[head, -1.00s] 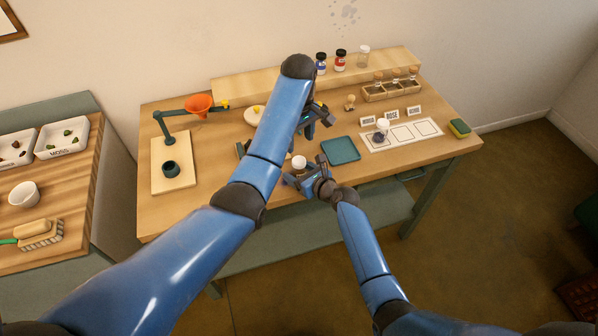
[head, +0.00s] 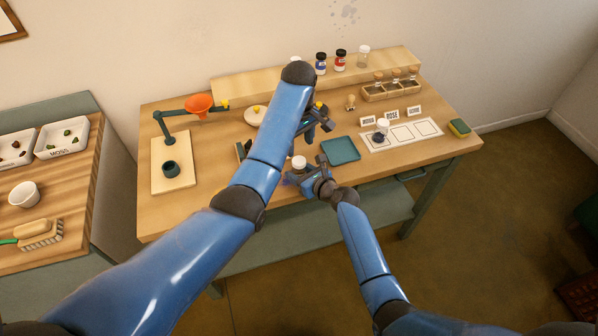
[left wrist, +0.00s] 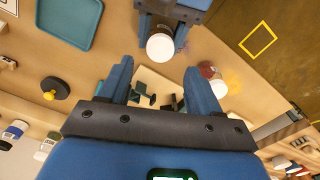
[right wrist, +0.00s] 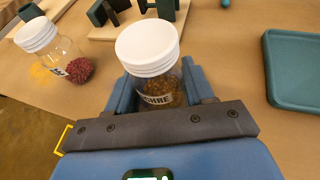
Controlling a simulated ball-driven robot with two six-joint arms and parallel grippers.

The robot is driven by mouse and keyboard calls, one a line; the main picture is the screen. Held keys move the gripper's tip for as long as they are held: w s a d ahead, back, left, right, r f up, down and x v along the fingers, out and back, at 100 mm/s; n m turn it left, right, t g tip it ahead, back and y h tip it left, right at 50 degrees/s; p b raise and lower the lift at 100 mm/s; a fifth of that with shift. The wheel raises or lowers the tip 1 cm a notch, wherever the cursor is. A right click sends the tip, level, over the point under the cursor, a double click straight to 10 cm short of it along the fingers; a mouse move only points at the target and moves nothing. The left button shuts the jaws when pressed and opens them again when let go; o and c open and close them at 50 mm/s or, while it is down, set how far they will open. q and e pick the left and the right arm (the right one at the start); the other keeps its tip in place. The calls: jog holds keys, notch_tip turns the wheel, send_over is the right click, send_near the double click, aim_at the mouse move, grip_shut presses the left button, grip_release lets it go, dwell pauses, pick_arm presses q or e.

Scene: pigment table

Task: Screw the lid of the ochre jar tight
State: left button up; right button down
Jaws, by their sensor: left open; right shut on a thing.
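The ochre jar (right wrist: 167,92) stands upright between the fingers of my right gripper (right wrist: 160,90), which is shut on its glass body. Its white lid (right wrist: 148,48) sits on top; in the right wrist view it looks slightly tilted, and I cannot tell how tight it is. The lid also shows in the head view (head: 299,162) and in the left wrist view (left wrist: 160,47). My left gripper (left wrist: 160,82) is open and empty, apart from the jar. In the head view the left gripper (head: 322,117) is above the table, farther back than the jar.
A second white-lidded jar with dark red contents (right wrist: 70,62) stands near the ochre jar. A teal tray (head: 340,150) lies to the right. A white card with squares (head: 408,133) bears another jar. A funnel stand (head: 170,140) is at the left. Jars line the back shelf.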

aim_at(299, 161)
pick_arm(q)
jog(key=shift+f, duration=3.2)
jog(key=c, duration=1.1)
jog(key=m, duration=2.6)
jog(key=shift+m, duration=0.3)
jog(key=o, duration=1.3)
